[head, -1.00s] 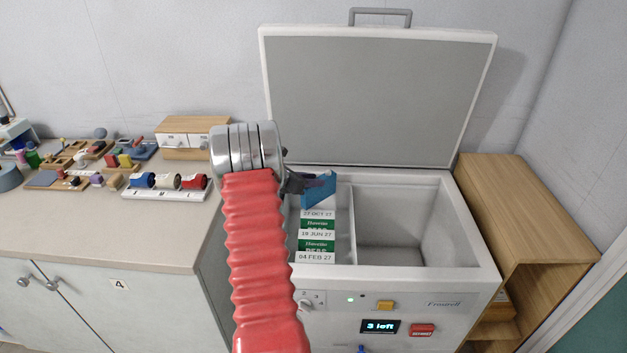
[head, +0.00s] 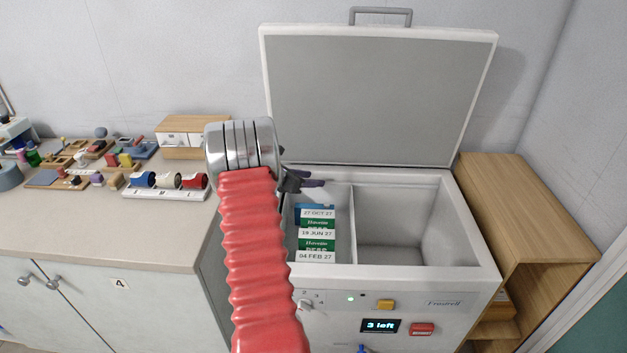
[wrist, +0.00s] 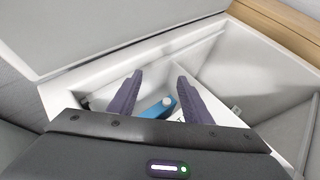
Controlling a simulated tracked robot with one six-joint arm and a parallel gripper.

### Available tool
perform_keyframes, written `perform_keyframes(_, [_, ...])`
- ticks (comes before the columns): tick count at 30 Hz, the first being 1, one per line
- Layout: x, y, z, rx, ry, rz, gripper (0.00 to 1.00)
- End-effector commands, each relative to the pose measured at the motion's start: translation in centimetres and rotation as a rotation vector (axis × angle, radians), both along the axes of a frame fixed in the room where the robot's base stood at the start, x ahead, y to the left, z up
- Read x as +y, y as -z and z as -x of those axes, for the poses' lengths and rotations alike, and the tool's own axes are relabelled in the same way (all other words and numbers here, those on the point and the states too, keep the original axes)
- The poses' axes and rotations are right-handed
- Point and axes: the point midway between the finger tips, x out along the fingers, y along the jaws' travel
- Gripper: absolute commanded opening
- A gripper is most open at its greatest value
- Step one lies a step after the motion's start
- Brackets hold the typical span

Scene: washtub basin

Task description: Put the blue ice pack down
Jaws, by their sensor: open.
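The blue ice pack (head: 316,208) is in the left compartment of the open chest freezer (head: 463,262), behind a row of dated green and white packs (head: 317,234). Only its upper part shows in the head view. In the wrist view the ice pack (wrist: 158,108) lies below and between my fingers. My gripper (head: 316,183) is over the back of the left compartment, open and empty, above the ice pack and apart from it. Both fingers also show spread in the wrist view (wrist: 157,95).
The freezer lid (head: 375,95) stands raised at the back. A divider (head: 354,225) separates the left compartment from the empty right one (head: 392,228). A wooden shelf unit (head: 530,215) stands at the right. A counter (head: 90,230) with several small items is at the left.

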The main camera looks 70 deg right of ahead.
Motion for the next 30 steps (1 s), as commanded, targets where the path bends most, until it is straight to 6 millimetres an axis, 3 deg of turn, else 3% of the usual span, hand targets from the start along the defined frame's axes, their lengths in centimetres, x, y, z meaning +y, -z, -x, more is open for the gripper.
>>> perform_keyframes(18, [7.3,-4.7,-4.6,0.000,-0.001,0.000,0.45])
perform_keyframes(30, [7.9,-5.0,-4.9,0.000,0.002,-0.001,0.45])
